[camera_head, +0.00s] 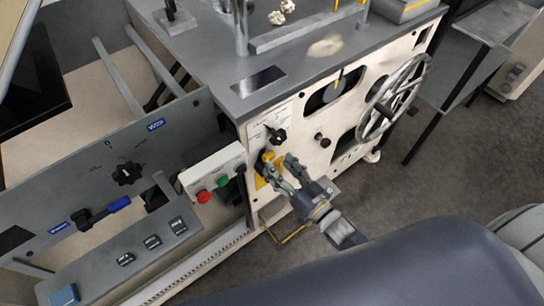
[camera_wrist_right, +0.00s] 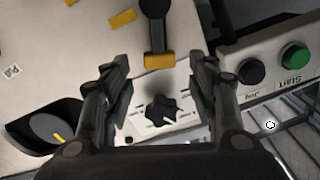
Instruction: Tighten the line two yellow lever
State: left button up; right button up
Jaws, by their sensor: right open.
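A lever with a dark arm and a yellow block at one end (camera_wrist_right: 159,61) is on the pale machine panel in the right wrist view. A bit of yellow, likely the same lever (camera_head: 268,155), shows beside my fingertips in the head view. My right gripper (camera_head: 281,163) is open in front of the panel. In the right wrist view its fingers (camera_wrist_right: 160,75) stand on either side of the yellow block, with gaps to both sides. Whether they touch the panel cannot be told. A line two label is not readable. My left gripper is out of view.
A black star knob (camera_head: 278,136) is just above the lever in the head view. A button box (camera_head: 213,172) with red, green and black buttons is to the left. A spoked handwheel (camera_head: 393,97) projects on the right. Yellow marks (camera_wrist_right: 123,18) are on the panel.

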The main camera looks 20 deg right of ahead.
aim_at(272, 158)
jog(key=shift+x, duration=2.2)
jog(key=shift+c, duration=0.5)
grip_shut()
